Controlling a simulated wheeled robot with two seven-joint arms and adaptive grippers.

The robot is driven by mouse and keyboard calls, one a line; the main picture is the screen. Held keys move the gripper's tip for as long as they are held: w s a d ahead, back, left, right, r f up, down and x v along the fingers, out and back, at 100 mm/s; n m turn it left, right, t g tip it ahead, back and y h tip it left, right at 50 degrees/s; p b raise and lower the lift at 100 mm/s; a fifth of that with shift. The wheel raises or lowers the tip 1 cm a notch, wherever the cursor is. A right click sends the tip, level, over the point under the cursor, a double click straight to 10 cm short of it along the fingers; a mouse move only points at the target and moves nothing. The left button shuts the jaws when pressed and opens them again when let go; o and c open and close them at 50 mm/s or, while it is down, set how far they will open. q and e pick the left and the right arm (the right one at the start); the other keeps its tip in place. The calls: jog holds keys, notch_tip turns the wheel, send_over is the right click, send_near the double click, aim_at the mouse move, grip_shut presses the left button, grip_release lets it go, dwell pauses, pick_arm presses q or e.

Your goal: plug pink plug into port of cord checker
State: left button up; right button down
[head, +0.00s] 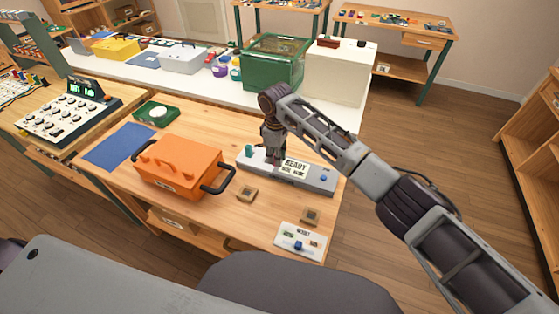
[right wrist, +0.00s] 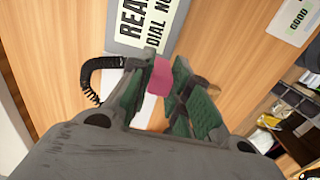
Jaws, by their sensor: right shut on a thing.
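My right gripper (head: 271,157) reaches down over the left part of a long grey box (head: 318,181) with a sign reading READY, which I take for the cord checker. In the right wrist view its green-padded fingers (right wrist: 165,84) are shut on the pink plug (right wrist: 159,76). The plug is hidden in the head view. A part of the grey box with the READY sign (right wrist: 143,20) shows beyond the fingers in the wrist view. I cannot make out the port, or whether the plug touches the box. My left gripper is not in view.
A black coiled cord (right wrist: 97,72) lies beside the fingers. An orange toolbox (head: 179,168) stands left of the grey box. Two small wooden blocks (head: 246,194) (head: 311,217) and a white panel with a blue knob (head: 300,241) lie in front. A green case (head: 273,64) stands behind.

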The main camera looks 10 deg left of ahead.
jog(key=shift+w+a+b, duration=1)
jog(key=shift+w+a, duration=0.05)
jog(key=shift+a, duration=0.1)
jog(key=shift+w+a+f+b, duration=0.1)
jog(key=shift+w+a+b, duration=0.6)
jog(key=shift+b, duration=0.45)
jog(key=shift+w+a+b, duration=0.15)
jog(key=shift+a+b, duration=0.15)
jog(key=shift+b, duration=0.05)
jog(key=shift+f, duration=0.4)
jog(key=shift+f, duration=0.3)
jog(key=shift+w+b, duration=0.1)
jog(key=shift+b, duration=0.2)
dwell(1.8)
